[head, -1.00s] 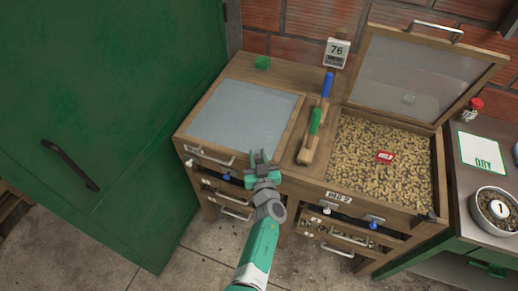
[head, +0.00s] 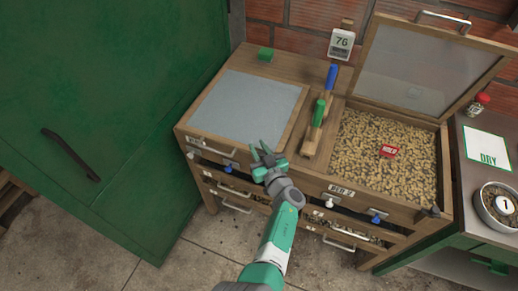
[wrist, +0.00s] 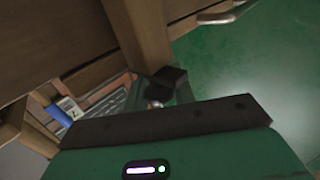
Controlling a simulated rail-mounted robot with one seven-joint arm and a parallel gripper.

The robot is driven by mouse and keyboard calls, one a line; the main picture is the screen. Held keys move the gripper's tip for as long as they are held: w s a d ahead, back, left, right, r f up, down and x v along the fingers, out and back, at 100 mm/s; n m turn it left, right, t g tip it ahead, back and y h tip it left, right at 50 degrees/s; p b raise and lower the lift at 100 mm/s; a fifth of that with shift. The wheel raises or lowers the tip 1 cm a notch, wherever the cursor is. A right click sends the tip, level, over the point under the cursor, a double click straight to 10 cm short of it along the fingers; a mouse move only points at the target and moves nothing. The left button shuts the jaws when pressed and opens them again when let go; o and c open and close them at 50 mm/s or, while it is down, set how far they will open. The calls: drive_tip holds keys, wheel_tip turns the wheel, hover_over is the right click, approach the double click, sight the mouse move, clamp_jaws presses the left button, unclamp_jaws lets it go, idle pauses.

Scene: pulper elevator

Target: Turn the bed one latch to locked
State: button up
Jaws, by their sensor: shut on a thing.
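Bed one is the left bed of the wooden bench, with its grey mesh lid (head: 245,108) lying closed. My gripper (head: 262,152) is at the front right corner of bed one, and its fingers hide most of the latch there. In the wrist view a dark block (wrist: 168,84) with a small round metal end shows against a wooden post, just beyond my gripper. My gripper is shut on the latch, as far as the partly hidden contact shows. The latch's exact angle cannot be told.
Bed two's framed lid (head: 420,70) stands open above pellets with a red tag (head: 389,151). Drawers with handles and knobs line the front. A green door (head: 110,100) stands left; a bowl (head: 497,204) sits far right.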

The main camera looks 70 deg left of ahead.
drive_tip(key=shift+f, duration=0.1)
drive_tip(key=o, duration=1)
drive_tip(key=shift+c, duration=0.2)
drive_tip(key=shift+d, duration=0.2)
drive_tip(key=d+p, duration=0.3)
drive_tip(key=d, duration=0.4)
drive_tip(key=shift+d, duration=0.2)
